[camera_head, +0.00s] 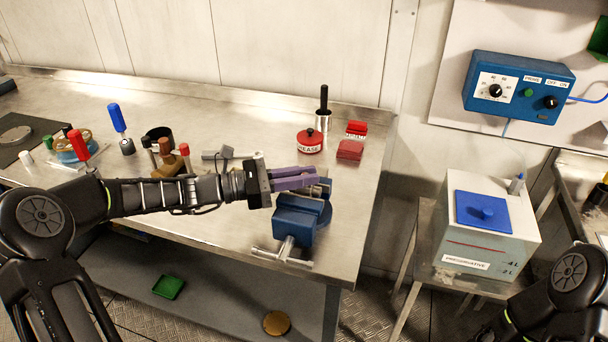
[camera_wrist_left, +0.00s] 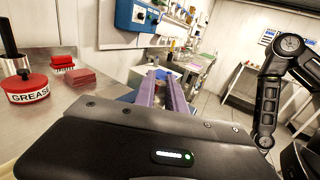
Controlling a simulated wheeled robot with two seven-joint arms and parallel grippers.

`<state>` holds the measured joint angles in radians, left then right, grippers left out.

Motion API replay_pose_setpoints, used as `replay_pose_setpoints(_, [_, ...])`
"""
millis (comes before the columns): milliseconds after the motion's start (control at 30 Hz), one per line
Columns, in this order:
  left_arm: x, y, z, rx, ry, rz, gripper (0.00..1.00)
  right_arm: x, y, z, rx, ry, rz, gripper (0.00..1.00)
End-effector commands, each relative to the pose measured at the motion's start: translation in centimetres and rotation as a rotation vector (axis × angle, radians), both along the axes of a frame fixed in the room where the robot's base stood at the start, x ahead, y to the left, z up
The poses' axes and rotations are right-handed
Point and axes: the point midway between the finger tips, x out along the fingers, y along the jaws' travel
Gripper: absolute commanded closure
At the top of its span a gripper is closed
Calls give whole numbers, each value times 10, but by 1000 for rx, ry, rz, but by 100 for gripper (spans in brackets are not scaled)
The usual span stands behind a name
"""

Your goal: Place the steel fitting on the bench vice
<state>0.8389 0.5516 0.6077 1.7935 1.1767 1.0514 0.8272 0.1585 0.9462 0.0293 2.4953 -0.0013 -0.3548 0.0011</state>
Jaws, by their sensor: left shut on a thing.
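The blue bench vice (camera_head: 295,222) is fixed at the front right corner of the steel bench. My left gripper (camera_head: 312,178), with purple fingers, is right above the vice and overlaps its top. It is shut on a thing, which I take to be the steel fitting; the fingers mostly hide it. I cannot tell whether that thing touches the vice. In the left wrist view, the purple fingers (camera_wrist_left: 162,90) point away over the vice, with a little blue showing beside them. My right arm shows at the lower right, but its gripper is out of view.
A red grease tin (camera_head: 309,142), a black-handled tool (camera_head: 323,108) and red blocks (camera_head: 350,149) stand behind the vice. Several hand tools and a grey piece (camera_head: 216,154) are left on the bench. A preservative tank (camera_head: 480,235) stands to the right, across a gap.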

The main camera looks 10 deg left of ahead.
Motion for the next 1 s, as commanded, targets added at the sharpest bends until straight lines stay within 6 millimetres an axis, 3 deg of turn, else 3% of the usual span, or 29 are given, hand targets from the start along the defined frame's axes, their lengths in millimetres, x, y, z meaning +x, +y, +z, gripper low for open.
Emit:
replay_pose_setpoints(300, [0, 0, -2, 0, -1, -1, 100, 0, 0, -1, 0, 0, 0, 64])
replay_pose_setpoints(333, [0, 0, -2, 0, -1, 0, 83, 0, 0, -1, 0, 0, 0, 64])
replay_pose_setpoints(567, [0, 0, -2, 0, -1, 0, 64, 0, 0, -1, 0, 0, 0, 64])
replay_pose_setpoints(1000, [-3, 8, -1, 2, 0, 3, 63, 0, 0, -2, 0, 0, 0, 64])
